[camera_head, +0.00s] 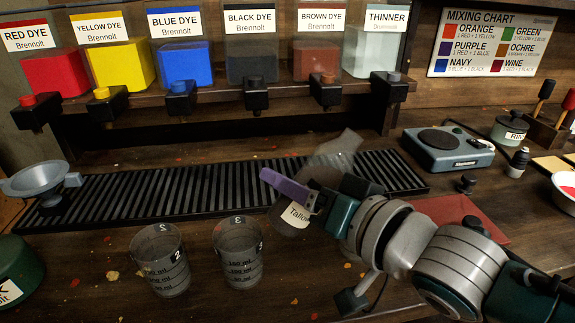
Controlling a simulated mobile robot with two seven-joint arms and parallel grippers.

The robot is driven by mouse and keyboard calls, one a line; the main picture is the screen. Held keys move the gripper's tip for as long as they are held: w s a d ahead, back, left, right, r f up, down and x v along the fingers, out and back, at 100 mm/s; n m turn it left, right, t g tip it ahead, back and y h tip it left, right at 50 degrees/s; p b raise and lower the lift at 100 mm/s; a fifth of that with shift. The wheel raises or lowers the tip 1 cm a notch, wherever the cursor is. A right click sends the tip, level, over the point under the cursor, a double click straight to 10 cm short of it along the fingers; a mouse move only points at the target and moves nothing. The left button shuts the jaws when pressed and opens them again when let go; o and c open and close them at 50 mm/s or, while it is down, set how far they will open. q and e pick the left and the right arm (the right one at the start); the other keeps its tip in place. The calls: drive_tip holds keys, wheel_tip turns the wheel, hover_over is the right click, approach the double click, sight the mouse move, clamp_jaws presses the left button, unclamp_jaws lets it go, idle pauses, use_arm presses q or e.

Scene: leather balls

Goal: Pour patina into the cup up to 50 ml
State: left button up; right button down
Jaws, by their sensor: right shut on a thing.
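Two clear measuring cups with ml marks stand upright on the bench: one on the left (161,262) and one on the right (238,254). Both look empty. My right gripper (312,192) is up and right of the right cup. It appears shut on a brownish jar (293,216) whose label reads "Tallo…". A purple bar crosses in front of the jar, and a see-through pale shape (335,150) shows behind it; I cannot tell exactly how these join. I see no label that reads patina. My left gripper is not in view.
A ribbed black tray (150,192) lies behind the cups. Dye boxes and a thinner box (374,50) with taps stand on the shelf. A grey funnel (40,182) and green pot (15,272) are at left, a scale (448,148) at right. The bench front is mostly clear.

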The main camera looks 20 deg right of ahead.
drive_tip(key=shift+a+f+m+t+y+b, duration=0.2)
drive_tip(key=shift+f+m+t+y+b, duration=0.15)
drive_tip(key=shift+m+b, duration=0.65)
drive_tip(key=shift+r, duration=0.4)
drive_tip(key=shift+a, duration=0.1)
drive_tip(key=shift+w+a+r, duration=0.1)
drive_tip(key=shift+r, duration=0.05)
drive_tip(key=shift+a+r+m+t+b, duration=0.15)
drive_tip(key=shift+r+m+t+b, duration=0.1)
drive_tip(key=shift+m+b, duration=0.25)
drive_tip(key=shift+r, duration=0.15)
idle(0.7)
drive_tip(key=shift+a+r+m+y+b, duration=0.15)
drive_tip(key=shift+m+y+b, duration=0.1)
drive_tip(key=shift+m+b, duration=0.25)
idle(0.4)
drive_tip(key=shift+a+r+m+t, duration=0.15)
drive_tip(key=shift+r+m+t, duration=0.15)
drive_tip(key=shift+t, duration=0.1)
idle(0.7)
drive_tip(key=shift+f+b, duration=0.1)
drive_tip(key=shift+b, duration=0.5)
